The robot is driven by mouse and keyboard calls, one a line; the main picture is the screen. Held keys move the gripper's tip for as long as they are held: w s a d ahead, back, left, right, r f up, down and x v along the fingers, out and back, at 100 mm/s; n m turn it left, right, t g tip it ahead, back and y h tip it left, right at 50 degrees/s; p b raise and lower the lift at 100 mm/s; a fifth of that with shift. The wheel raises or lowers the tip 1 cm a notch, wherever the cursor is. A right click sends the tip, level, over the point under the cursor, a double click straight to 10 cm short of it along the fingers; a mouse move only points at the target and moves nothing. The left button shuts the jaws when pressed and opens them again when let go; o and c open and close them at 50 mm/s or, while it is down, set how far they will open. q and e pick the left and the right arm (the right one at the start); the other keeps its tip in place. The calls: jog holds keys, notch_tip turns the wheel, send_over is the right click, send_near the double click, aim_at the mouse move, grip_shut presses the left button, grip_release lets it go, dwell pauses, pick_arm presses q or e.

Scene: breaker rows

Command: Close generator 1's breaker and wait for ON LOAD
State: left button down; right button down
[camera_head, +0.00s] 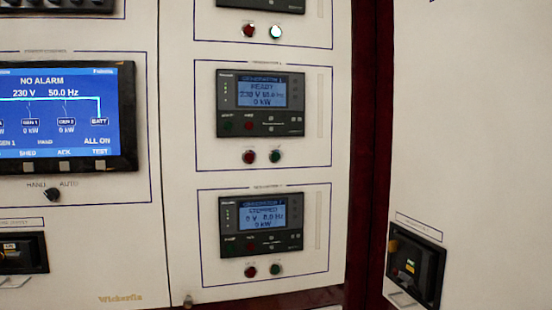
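A generator controller (261,104), whose small title seems to read GENERATOR 1, shows READY, 230 V, about 50 Hz and 0 kW. Below it are a red button (249,157) and a green button (275,156), both looking unlit. The large blue screen (60,115) at left reads NO ALARM, 230 V, 50.0 Hz, with GEN 1 at 0 kW. A black breaker unit (415,270) with a small yellow-green mark is at lower right. Another breaker unit (20,253) is at lower left. I cannot tell which generator each belongs to. Neither of my grippers is in view.
A lower controller (261,224) reads STOPPED, 0 V, 0 kW, with red and green buttons below. A HAND/AUTO knob (52,194) is at left. A dark red gap separates the cabinets.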

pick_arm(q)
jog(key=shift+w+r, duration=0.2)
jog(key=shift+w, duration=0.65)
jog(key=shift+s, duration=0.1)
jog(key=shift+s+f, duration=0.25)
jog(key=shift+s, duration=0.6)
